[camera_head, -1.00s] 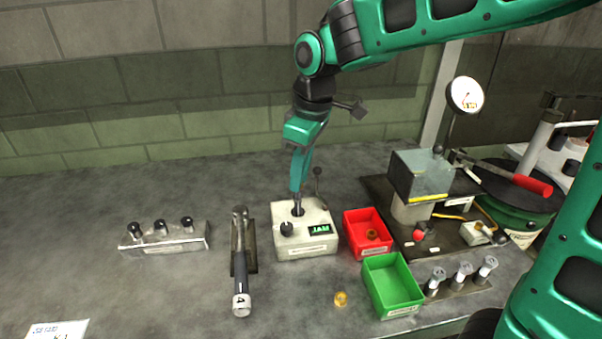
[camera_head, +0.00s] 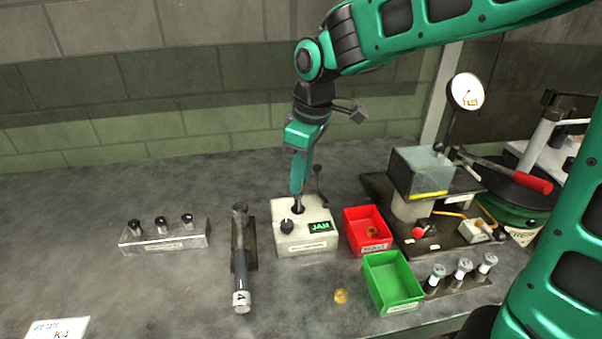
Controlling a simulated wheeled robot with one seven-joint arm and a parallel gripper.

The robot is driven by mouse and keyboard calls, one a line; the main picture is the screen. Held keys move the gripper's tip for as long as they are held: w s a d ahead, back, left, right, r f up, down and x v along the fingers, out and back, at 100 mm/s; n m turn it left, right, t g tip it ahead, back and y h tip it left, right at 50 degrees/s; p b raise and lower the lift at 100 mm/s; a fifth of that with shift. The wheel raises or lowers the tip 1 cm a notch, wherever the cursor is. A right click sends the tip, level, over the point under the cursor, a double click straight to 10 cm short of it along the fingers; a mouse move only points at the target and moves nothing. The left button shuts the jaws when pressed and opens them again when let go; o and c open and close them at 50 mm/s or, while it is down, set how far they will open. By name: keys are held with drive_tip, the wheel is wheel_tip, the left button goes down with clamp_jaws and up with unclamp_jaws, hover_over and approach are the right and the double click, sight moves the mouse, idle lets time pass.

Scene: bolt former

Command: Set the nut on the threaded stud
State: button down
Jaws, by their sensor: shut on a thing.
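My gripper (camera_head: 298,204) points straight down onto the top of a white control box (camera_head: 306,244) with a green "JAM" display. It is shut on a small dark thing at the box top; the fingers hide most of it, and I cannot tell what it is. A small golden ring-like piece, perhaps the nut (camera_head: 341,296), lies on the table in front of the box, apart from my gripper. I cannot make out a threaded stud for certain.
A green bin (camera_head: 400,303) stands front right. A press with a red-handled lever (camera_head: 519,177) and dial (camera_head: 467,91) is at the right.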

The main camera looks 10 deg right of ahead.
drive_tip(key=shift+f, duration=0.7)
drive_tip(key=c, duration=1.5)
unclamp_jaws()
drive_tip(key=shift+c, duration=0.2)
wheel_tip(320, 180, up, 11)
drive_tip(key=d, duration=0.1)
drive_tip(key=shift+s+d+f, duration=0.15)
drive_tip(key=shift+s+d, duration=0.05)
drive_tip(key=shift+s, duration=0.2)
